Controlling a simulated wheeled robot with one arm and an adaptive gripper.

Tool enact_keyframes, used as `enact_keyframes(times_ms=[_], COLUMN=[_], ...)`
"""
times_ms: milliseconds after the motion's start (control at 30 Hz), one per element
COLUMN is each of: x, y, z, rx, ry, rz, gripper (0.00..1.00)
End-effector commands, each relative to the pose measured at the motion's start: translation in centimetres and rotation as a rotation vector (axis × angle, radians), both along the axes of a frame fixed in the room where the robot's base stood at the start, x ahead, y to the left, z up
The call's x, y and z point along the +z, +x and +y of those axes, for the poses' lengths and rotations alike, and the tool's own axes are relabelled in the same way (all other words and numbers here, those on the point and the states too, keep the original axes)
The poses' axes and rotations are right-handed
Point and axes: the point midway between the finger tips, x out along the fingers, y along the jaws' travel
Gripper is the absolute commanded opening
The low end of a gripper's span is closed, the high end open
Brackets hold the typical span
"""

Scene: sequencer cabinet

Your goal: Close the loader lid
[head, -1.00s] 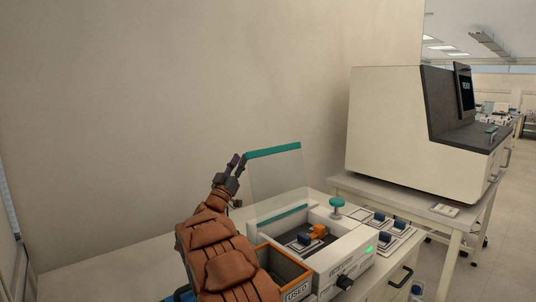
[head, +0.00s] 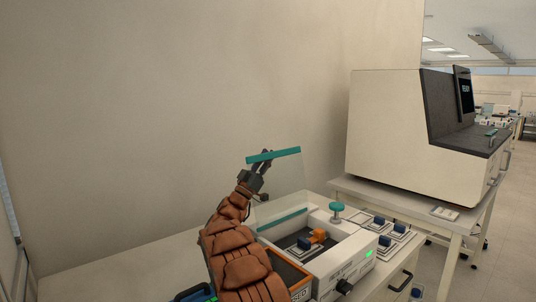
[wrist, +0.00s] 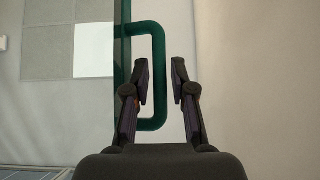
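The loader lid (head: 282,178) is a clear panel with a teal top edge, standing raised above the white loader (head: 340,262) in the head view. My gripper (head: 265,158) is at the lid's upper left, just under the teal edge, and appears to be behind the clear panel. In the wrist view a dark teal loop handle (wrist: 158,75) stands out from the lid's edge. My open gripper (wrist: 163,78) has its fingers on either side of the handle's long bar, with a gap at the right finger. Contact at the left finger cannot be told.
An orange-rimmed bin (head: 290,274) sits left of the loader, partly hidden by my arm. Small blue-topped pieces (head: 385,241) lie to the right. A large cabinet (head: 400,130) stands beyond.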

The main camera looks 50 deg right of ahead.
Motion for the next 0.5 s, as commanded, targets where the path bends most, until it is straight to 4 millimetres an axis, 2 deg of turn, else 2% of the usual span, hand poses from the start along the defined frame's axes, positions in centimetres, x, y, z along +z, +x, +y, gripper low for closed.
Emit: enact_keyframes(times_ms=[100,400,500], x=[0.52,0.65,0.65], y=[-0.04,-0.03,-0.03], z=[-0.60,-0.74,-0.74], rx=[0.001,0.001,0.001], ry=[0.001,0.001,0.001], rz=[0.001,0.001,0.001], gripper=[0.25,0.25,0.16])
